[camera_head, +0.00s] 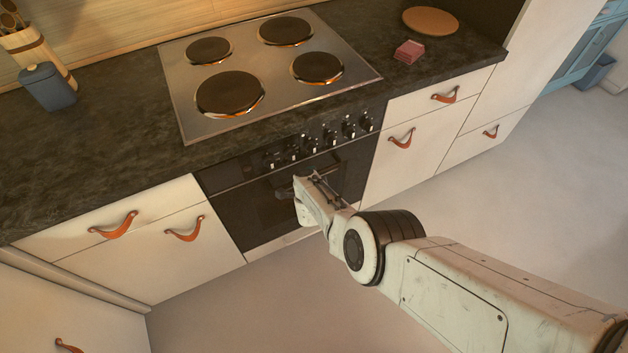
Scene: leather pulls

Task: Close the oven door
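The oven door (255,210) is black and sits below the row of knobs, under the cooktop. It looks upright and about flush with the cabinet fronts; I cannot tell whether a small gap remains. A dark handle bar runs along its upper part, partly hidden by my arm. My gripper (296,187) is in front of the upper middle of the door, close to the handle. Its fingers are small and dark against the door, so I cannot tell whether they are open or touching it.
The cooktop (268,70) has several dark plates, with knobs (318,141) below its front edge. White drawers with leather pulls flank the oven. A blue canister (48,87), pink block (409,52) and round board (430,21) stand on the dark counter. The floor (520,190) is clear.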

